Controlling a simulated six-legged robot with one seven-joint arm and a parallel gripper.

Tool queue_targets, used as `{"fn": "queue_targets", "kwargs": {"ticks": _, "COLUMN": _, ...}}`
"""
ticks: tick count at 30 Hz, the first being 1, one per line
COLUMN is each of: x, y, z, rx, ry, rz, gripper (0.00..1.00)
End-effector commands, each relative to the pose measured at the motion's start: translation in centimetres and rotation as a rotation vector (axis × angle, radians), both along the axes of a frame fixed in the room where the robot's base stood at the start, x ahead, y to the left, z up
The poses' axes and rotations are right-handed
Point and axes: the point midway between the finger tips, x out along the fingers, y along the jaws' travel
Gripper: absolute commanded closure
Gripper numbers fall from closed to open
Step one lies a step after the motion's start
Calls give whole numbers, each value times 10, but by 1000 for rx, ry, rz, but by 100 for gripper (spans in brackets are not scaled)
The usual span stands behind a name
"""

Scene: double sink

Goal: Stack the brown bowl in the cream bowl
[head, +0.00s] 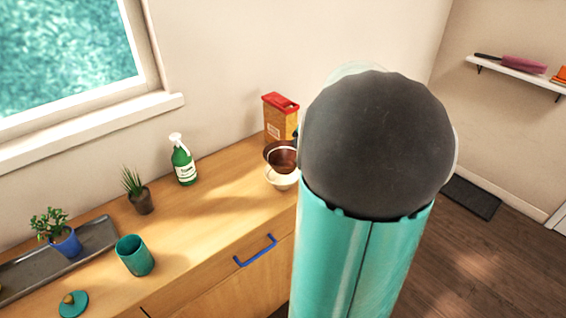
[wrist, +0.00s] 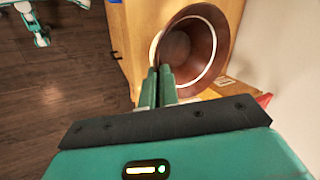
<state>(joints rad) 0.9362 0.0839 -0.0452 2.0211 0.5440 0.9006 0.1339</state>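The brown bowl (head: 273,152) and the cream bowl (head: 284,182) are together at the right end of the wooden counter in the head view, partly behind my arm. The brown bowl is up against and partly within the cream one, and a thin pale ring crosses its brown surface. In the wrist view the brown bowl (wrist: 222,40) is large, with the pale rim (wrist: 214,62) inside its outer edge. I cannot tell whether it is fully seated. My gripper (wrist: 159,70) has its fingers close together at the bowl's near left edge, apparently pinching the brown wall. The fingertip contact is partly hidden.
An orange box with a red lid (head: 281,118) stands just behind the bowls, near the wall. A green spray bottle (head: 183,160), a spiky plant (head: 137,190) and a teal cup (head: 135,255) are farther left. Counter between bottle and bowls is clear.

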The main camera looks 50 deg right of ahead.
Motion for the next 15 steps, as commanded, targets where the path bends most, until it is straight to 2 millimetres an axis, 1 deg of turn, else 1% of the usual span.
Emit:
{"fn": "queue_targets", "kwargs": {"ticks": 1, "x": 6, "y": -5, "z": -11, "rx": 5, "ry": 3, "rz": 0, "gripper": 100}}
{"fn": "queue_targets", "kwargs": {"ticks": 3, "x": 13, "y": -13, "z": -25, "rx": 5, "ry": 3, "rz": -1, "gripper": 100}}
{"fn": "queue_targets", "kwargs": {"ticks": 6, "x": 25, "y": -21, "z": -40, "rx": 4, "ry": 2, "rz": 1, "gripper": 100}}
{"fn": "queue_targets", "kwargs": {"ticks": 15, "x": 40, "y": -33, "z": -63, "rx": 2, "ry": 0, "rz": 0, "gripper": 100}}
